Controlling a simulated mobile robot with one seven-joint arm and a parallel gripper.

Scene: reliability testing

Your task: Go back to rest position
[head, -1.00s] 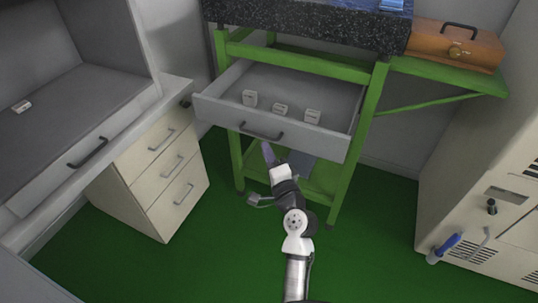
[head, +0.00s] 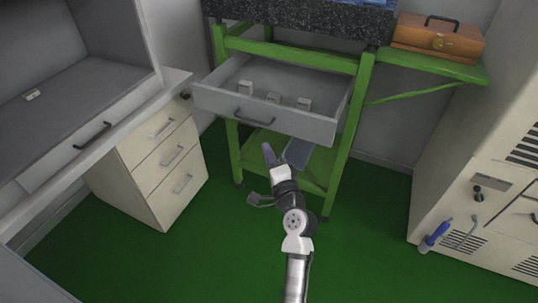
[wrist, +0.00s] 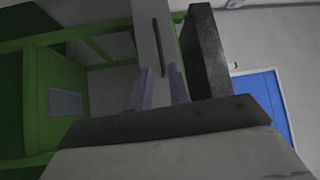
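My gripper (head: 268,153) is at the end of my arm, in front of and a little below the open drawer (head: 265,122). The wrist view shows two purple-grey fingers of my gripper (wrist: 160,87) apart, with nothing seen between them. The drawer's dark handle (head: 253,117) is above the fingertips in the head view, and my gripper appears clear of it. In the wrist view a pale panel with a dark handle (wrist: 170,47) lies beyond the fingers.
Several small white boxes, one a white box (head: 246,88), sit in the drawer of the green workbench (head: 345,150). An orange-brown toolbox (head: 438,38) stands on the side shelf. A drawer cabinet (head: 165,160) is left and a beige machine (head: 490,180) right.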

